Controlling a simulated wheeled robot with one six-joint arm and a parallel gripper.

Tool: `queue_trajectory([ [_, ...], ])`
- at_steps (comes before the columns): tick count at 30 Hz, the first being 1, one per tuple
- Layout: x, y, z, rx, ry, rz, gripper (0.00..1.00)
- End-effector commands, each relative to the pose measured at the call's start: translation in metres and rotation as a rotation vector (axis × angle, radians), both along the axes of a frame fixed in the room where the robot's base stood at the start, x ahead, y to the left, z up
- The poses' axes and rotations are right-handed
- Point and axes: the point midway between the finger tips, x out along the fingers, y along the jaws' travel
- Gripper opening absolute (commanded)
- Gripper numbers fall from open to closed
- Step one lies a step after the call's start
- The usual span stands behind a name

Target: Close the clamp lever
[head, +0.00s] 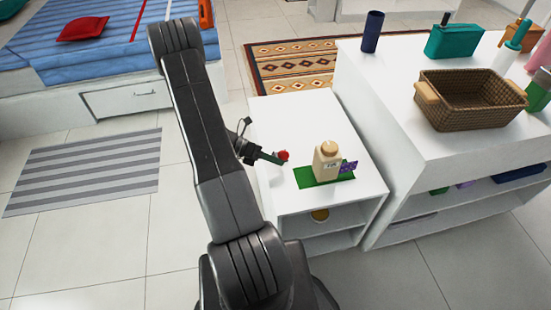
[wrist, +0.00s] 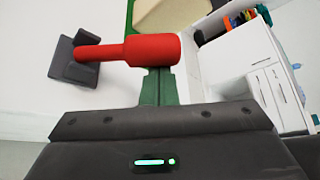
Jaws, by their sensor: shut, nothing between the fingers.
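The clamp lever has a red handle (head: 284,155) on the small white cabinet top. In the wrist view the red handle (wrist: 150,50) lies across the picture, joined at its left to a dark grey base (wrist: 74,58). My gripper (head: 275,158) reaches over the cabinet's left side, with its green fingers close to the red handle. In the wrist view the fingers of my gripper (wrist: 160,86) are together and empty. The handle covers their tips; I cannot tell whether they touch it. Most of the clamp base is hidden in the head view.
A larger white unit (head: 400,122) at the right carries a wicker basket (head: 455,115). Open floor lies left of my arm.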

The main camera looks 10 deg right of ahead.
Motion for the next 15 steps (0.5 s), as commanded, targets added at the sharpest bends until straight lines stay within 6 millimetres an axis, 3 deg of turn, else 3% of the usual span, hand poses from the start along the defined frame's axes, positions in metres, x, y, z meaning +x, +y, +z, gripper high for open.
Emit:
queue_trajectory([
  [10, 0.016, 0.0, 0.018, -0.012, 0.326, -0.002, 0.0],
  [15, 0.023, 0.0, 0.023, -0.011, 0.317, -0.001, 0.0],
])
